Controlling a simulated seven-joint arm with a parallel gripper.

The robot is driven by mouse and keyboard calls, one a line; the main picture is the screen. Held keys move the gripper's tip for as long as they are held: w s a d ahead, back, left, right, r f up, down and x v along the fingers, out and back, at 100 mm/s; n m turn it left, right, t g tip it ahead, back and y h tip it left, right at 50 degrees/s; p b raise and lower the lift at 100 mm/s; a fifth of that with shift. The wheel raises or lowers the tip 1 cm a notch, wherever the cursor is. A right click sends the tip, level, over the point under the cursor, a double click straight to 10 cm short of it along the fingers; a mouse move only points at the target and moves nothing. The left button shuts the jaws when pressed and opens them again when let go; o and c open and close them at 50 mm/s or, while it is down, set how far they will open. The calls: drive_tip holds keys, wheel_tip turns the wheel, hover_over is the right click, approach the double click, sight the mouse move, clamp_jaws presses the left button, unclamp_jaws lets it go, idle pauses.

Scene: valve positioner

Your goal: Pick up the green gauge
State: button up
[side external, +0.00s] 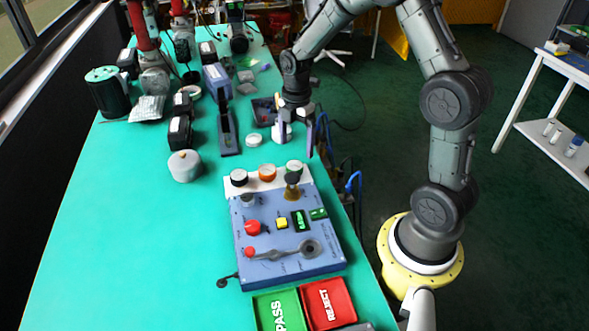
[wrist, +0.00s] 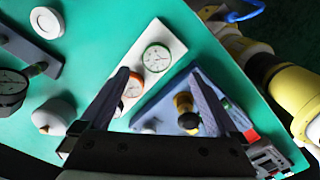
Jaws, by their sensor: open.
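The green gauge (side external: 294,166) is a round white dial with a green rim. It sits at the right end of a white strip (side external: 223,186) at the panel's back edge. In the wrist view the green gauge (wrist: 157,58) shows face-up, between the lines of the fingers and just past their tips. My gripper (side external: 297,142) is open and empty, above and behind the gauge, pointing down. In the wrist view its fingertips (wrist: 158,71) are wide apart. An orange gauge (side external: 267,172) and a black-rimmed gauge (side external: 239,177) stand beside the green one.
The blue panel (side external: 285,278) has a brass fitting (side external: 292,188) close to the green gauge, plus buttons and a lever. A green PASS tray (side external: 265,313) and red REJECT tray (side external: 345,301) lie in front. A grey canister (side external: 184,166) stands left. The left mat is clear.

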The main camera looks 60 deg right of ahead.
sight(294, 165)
drive_tip(key=f, duration=0.9)
drive_tip(key=shift+w, duration=0.25)
clamp_jaws()
